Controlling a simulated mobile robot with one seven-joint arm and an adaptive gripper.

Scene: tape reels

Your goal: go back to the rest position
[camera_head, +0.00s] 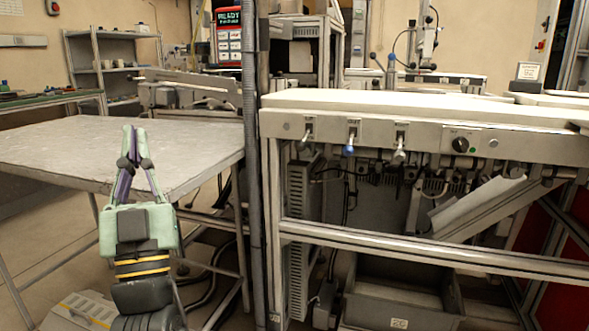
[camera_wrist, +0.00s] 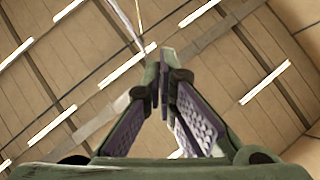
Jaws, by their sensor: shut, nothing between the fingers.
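My gripper (camera_head: 130,150) stands upright at the left of the head view, in front of the grey table. Its green body and purple-lined fingers point up, with the fingertips together and nothing between them. In the wrist view my gripper (camera_wrist: 161,75) is also shut and empty, seen against the ceiling. No tape reel can be made out in either view.
A bare grey table (camera_head: 60,150) stands behind my gripper. A metal workbench (camera_head: 420,110) with levers and a knob fills the right side. A dark vertical post (camera_head: 252,150) stands between them. Shelves (camera_head: 115,65) are at the back left.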

